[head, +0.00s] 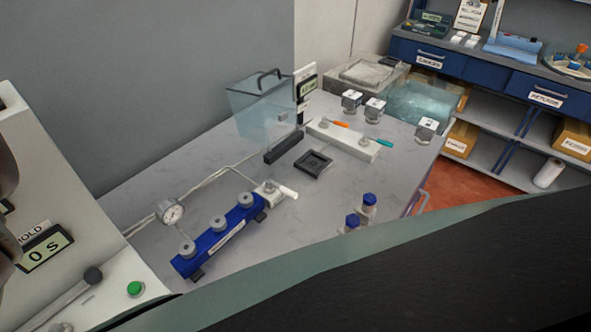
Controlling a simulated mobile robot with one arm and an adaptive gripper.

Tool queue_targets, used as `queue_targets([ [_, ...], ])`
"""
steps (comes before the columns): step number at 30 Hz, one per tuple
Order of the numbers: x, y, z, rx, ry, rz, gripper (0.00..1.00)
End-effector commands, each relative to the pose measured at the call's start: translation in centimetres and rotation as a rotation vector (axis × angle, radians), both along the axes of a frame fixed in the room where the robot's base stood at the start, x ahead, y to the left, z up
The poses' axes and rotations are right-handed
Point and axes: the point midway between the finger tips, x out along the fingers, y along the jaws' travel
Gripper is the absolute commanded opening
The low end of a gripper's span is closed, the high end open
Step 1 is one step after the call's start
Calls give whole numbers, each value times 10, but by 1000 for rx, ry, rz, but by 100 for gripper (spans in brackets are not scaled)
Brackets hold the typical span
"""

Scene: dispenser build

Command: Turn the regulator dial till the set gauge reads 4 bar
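A round white gauge (172,212) stands at the back left of the bench, behind a blue block; its needle and numbers are too small to read. The blue block (222,238) carries several grey round knobs or caps along its top. I cannot tell whether any of these is the regulator dial. A white fitting (272,190) with a pale handle sits at the block's right end, and thin pipes run behind it. My gripper is not clearly in view. A large dark shape, likely part of my arm, covers the lower right.
A white machine with a "0 s" display (46,248) and a green button (135,289) stands at left. Blue-capped bottles (369,201) stand near the bench's front edge. A clear box (262,105), white rack (343,139) and small jars (375,108) stand behind.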

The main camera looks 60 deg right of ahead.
Motion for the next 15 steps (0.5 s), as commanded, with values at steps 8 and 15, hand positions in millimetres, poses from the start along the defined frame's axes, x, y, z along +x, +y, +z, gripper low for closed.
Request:
queue_targets([
  [8,0,0,0,0,-1,1,79],
  [15,0,0,0,0,-1,1,58],
])
